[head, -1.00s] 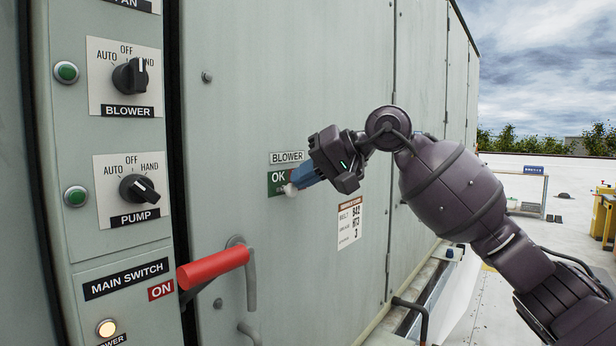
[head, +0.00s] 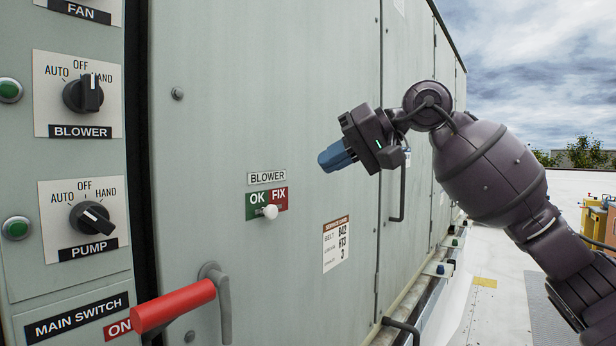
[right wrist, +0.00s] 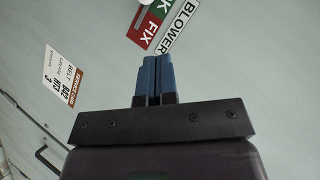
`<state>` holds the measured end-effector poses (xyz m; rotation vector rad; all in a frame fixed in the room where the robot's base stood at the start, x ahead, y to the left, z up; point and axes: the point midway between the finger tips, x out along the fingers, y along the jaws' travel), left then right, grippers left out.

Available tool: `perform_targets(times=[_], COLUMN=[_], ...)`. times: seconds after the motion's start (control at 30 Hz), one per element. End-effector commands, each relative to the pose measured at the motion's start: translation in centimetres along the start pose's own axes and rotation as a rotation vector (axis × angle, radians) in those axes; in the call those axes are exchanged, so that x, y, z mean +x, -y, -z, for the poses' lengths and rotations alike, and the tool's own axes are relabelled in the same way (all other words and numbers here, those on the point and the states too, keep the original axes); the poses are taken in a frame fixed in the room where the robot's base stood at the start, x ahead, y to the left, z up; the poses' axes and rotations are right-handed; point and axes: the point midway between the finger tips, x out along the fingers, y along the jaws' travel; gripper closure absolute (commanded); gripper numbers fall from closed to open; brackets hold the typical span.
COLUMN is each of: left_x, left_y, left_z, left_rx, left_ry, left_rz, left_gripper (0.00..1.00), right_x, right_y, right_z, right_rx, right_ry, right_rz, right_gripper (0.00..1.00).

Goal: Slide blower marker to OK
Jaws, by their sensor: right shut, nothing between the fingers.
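A BLOWER label (head: 267,177) is just above. My right gripper (head: 328,163) is shut and empty, with blue fingers, up and right of the knob and apart from it. In the right wrist view its fingers (right wrist: 153,78) point toward the plate (right wrist: 150,25); the knob does not show there. My left gripper is out of view.
A red handle (head: 173,305) sticks out at the lower left. A panel with a blower switch (head: 83,94) and a pump switch (head: 92,217) is at the left. A paper label (head: 336,244) is right of the plate. Door handles stick out farther right.

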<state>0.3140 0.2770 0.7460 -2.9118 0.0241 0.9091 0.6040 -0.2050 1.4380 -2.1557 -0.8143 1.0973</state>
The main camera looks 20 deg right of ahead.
Motion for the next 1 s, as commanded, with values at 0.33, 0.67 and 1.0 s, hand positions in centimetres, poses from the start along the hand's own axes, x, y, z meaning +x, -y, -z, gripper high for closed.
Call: perform_targets(times=[0.33,0.67,1.0], left_x=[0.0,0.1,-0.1], left_y=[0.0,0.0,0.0], left_z=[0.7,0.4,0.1], left_rx=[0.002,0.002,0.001], left_ry=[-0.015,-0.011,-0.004], left_rz=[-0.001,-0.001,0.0], left_gripper=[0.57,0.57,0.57], right_x=[-3.1,-3.2,-3.2], right_y=[-0.1,-0.1,-0.1], right_z=[0.0,0.0,0.0], right_rx=[0.002,0.001,0.001], right_ry=[0.001,0.001,0.0], right_rz=[-0.001,0.0,0.0], right_gripper=[1.0,1.0,1.0])
